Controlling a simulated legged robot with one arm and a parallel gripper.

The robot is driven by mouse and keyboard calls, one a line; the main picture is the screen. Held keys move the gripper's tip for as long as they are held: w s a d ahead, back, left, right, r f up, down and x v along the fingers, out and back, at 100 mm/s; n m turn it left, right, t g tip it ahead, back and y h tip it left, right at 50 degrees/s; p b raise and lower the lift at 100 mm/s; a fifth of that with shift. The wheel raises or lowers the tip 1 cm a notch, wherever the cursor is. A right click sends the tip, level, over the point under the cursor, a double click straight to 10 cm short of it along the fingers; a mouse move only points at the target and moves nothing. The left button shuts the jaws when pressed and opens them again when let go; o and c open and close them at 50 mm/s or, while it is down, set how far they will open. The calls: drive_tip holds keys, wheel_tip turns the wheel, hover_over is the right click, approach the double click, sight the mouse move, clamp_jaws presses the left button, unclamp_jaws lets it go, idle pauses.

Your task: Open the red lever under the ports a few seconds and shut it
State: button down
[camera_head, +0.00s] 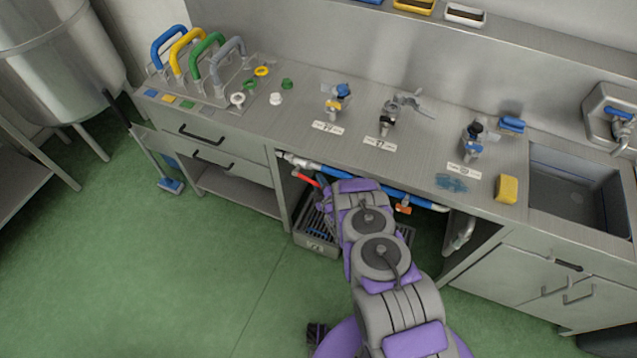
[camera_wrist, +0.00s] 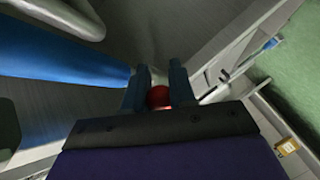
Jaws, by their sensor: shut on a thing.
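The red lever (camera_head: 305,178) shows in the head view under the counter, on the pipe (camera_head: 300,161) below the ports. My arm reaches under the counter edge beside it and hides part of it. In the wrist view my gripper (camera_wrist: 158,92) is shut on the red lever (camera_wrist: 158,97), whose rounded red end shows between the two dark fingers. Three ports stand on the counter above: the left port (camera_head: 335,104), the middle port (camera_head: 388,120) and the right port (camera_head: 473,138). The exact angle of the lever is hard to tell.
A blue pipe (camera_wrist: 60,55) runs close beside the fingers. An orange handle (camera_head: 403,209) hangs from the pipe right of my arm. A grey crate (camera_head: 315,238) stands below. A yellow sponge (camera_head: 507,188) lies by the sink (camera_head: 545,160). The green floor in front is clear.

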drive_tip(key=shift+a, duration=0.35)
drive_tip(key=shift+r, duration=0.15)
drive_tip(key=shift+d+r+n+g+p, duration=0.15)
drive_tip(key=shift+r+n+g+p, duration=0.45)
drive_tip(key=shift+p, duration=0.65)
drive_tip(key=shift+r, duration=0.1)
drive_tip(key=c, duration=1.3)
unclamp_jaws()
drive_tip(key=shift+o, duration=1.3)
drive_tip(key=shift+a+h, duration=0.25)
drive_tip(key=shift+h, duration=0.05)
